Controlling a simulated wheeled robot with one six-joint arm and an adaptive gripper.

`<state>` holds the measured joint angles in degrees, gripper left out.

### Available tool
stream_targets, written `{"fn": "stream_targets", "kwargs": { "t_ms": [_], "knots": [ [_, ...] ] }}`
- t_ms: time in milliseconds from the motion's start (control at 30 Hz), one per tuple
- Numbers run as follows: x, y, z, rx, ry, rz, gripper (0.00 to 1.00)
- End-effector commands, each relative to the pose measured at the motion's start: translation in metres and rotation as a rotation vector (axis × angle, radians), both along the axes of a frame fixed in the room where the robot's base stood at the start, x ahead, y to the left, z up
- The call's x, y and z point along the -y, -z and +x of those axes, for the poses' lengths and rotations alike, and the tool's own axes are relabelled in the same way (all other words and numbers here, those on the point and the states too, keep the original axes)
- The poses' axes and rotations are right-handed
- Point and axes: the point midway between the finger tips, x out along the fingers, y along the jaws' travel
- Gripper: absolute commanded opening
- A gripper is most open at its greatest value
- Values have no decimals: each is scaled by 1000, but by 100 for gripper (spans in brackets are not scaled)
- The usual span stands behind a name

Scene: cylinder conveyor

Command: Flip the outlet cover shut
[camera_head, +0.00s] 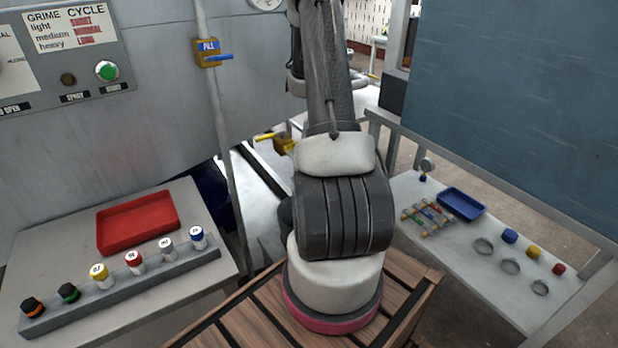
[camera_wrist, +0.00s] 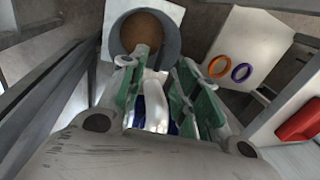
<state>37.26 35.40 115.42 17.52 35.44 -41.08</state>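In the wrist view a grey round outlet ring (camera_wrist: 171,50) stands out from a pale square plate (camera_wrist: 112,20), with a brown round surface (camera_wrist: 143,30) inside it. I cannot tell for certain which part is the outlet cover. My gripper (camera_wrist: 160,62), with green finger pads, points towards the ring; its fingers are spread. A pale, blurred shape (camera_wrist: 156,100) shows between the fingers; I cannot tell whether they touch it. In the head view my arm hides the gripper and the outlet.
A red tray (camera_head: 138,222) and a rack (camera_head: 130,285) of capped bottles are at left. A blue tray (camera_head: 460,204) sits on the right table (camera_head: 470,258). A railing (camera_head: 480,180) borders that table.

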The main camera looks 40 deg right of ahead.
Motion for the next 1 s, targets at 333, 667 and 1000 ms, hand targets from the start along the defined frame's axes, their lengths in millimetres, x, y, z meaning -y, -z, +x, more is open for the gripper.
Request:
{"fn": "stream_targets", "kwargs": {
  "t_ms": [333,667,1000],
  "knots": [
    [11,-53,-2,1,1,0,32],
    [11,-57,-2,0,0,0,32],
    [11,-57,-2,-2,11,0,32]
  ]
}}
